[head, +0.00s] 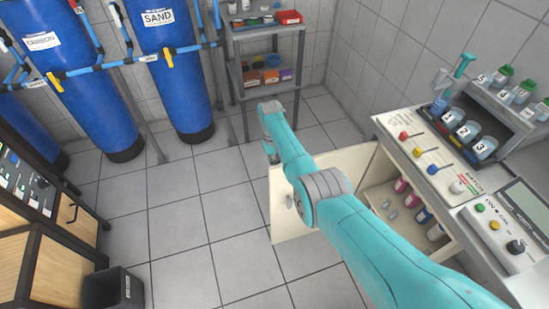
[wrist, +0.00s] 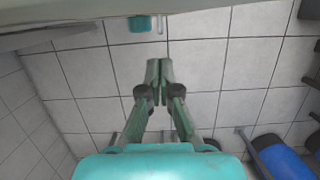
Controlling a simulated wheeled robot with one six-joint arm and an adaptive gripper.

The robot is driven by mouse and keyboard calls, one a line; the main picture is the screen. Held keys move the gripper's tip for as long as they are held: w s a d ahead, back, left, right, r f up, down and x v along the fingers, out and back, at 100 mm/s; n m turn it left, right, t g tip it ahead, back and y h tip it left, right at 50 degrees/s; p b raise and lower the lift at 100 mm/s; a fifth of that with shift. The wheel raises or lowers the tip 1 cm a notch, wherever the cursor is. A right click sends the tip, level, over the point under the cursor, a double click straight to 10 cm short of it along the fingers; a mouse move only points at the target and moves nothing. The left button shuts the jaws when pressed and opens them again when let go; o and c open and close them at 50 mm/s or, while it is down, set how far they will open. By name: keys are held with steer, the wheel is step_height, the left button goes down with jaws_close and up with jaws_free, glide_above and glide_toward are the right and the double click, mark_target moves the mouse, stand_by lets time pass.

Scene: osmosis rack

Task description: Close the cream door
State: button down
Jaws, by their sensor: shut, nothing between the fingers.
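The cream door (head: 290,205) of the cabinet on the right stands wide open, swung out over the tiled floor. A small knob (head: 290,202) shows on its face. My arm crosses in front of the door's upper part and hides some of it. My gripper (head: 271,157) points down near the door's far upper corner; I cannot tell whether it touches. In the wrist view my gripper (wrist: 159,70) is shut and empty, with its fingertips together above floor tiles. A pale strip along that view's top edge (wrist: 50,12) looks like the door.
The open cabinet holds several bottles (head: 424,214) under a control panel (head: 425,150). A metal shelf (head: 265,100) and blue tanks (head: 175,70) stand at the back. A dark bin (head: 112,288) stands at lower left. The floor left of the door is clear.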

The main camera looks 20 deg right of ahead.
mark_target(278, 174)
steer(key=shift+s+a, duration=0.1)
steer(key=shift+s, duration=1.9)
